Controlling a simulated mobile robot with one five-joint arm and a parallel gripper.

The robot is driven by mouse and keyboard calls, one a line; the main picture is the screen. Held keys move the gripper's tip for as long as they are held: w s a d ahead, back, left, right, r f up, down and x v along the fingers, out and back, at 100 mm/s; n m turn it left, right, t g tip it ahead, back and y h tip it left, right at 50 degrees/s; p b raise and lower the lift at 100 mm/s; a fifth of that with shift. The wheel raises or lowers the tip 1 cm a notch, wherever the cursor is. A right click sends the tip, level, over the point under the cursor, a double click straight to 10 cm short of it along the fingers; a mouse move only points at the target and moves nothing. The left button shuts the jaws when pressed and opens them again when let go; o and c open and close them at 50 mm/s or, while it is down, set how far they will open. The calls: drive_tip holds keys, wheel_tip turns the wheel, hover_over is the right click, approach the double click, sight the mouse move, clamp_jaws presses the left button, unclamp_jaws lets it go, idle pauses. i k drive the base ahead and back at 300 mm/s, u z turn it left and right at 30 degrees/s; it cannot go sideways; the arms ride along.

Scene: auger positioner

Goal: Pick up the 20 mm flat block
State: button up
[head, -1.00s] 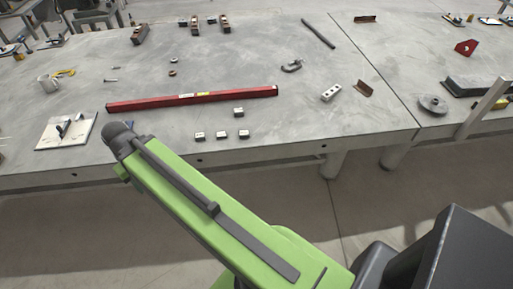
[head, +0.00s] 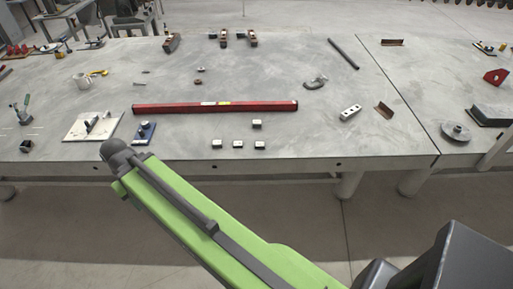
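Several small, dark-sided blocks with pale tops lie near the front edge of the table in the head view. Three stand in a row: a left block (head: 216,143), a middle block (head: 238,144) and a right block (head: 260,144). One more block (head: 257,124) lies just behind the right one. They look alike at this size, and I cannot tell which is the 20 mm flat block. My green arm reaches up from the lower right, in front of the table and left of the blocks. My gripper is not in view.
A long red level (head: 215,107) lies behind the blocks. Left of them are a blue-based clamp (head: 145,133) and a pale plate (head: 80,131). A silver block with holes (head: 350,112) lies to the right. The grey table (head: 320,140) is clear right of the blocks.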

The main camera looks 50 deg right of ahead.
sight(261, 144)
drive_tip(key=z, duration=0.05)
drive_tip(key=i, duration=1)
drive_tip(key=u, duration=0.05)
